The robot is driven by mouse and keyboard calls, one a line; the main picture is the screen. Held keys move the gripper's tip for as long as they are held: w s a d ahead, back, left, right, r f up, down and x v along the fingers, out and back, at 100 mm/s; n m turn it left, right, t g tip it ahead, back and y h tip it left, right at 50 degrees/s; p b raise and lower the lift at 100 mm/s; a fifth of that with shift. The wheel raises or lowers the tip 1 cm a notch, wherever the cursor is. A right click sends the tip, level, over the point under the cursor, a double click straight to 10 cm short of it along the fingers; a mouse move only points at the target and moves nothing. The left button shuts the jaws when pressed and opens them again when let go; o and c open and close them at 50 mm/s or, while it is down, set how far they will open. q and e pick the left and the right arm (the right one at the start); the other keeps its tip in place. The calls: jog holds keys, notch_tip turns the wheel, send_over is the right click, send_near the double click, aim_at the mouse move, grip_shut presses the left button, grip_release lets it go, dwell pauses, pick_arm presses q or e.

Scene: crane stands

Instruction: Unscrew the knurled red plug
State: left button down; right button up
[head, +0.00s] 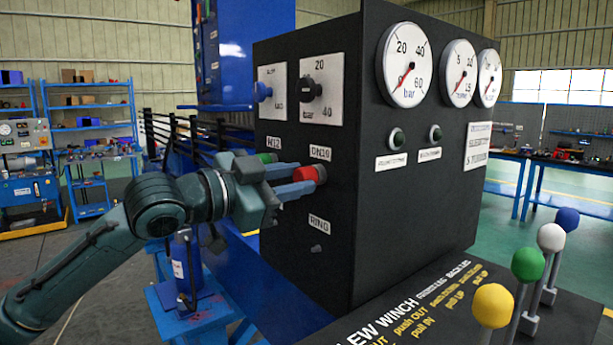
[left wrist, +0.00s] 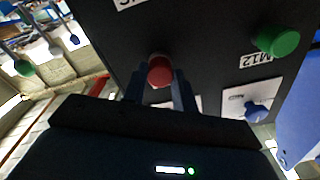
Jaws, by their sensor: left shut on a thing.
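The red plug (head: 308,174) sticks out of the side face of the black control box (head: 345,215), below the label DN19. My left gripper (head: 298,181) is shut on it, with one finger on each side. The red plug (left wrist: 160,71) also shows between the two fingers in the left wrist view, its round end in sight. The knurling is too small to make out. My right gripper is not in view.
A green plug (head: 266,158) sits left of the red one, under the label M12. Blue (head: 262,91) and black (head: 310,89) knobs are above. Levers with yellow (head: 493,305), green (head: 528,264), white and blue balls stand at the lower right.

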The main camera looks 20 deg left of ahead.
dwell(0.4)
pick_arm(q)
jog(key=n, duration=0.4)
jog(key=shift+s, duration=0.1)
jog(key=shift+n, duration=0.6)
jog(key=n, duration=0.3)
jog(key=shift+f+n, duration=0.1)
jog(key=shift+n, duration=0.2)
jog(key=shift+b+v, duration=1)
jog(key=shift+v, duration=1.1)
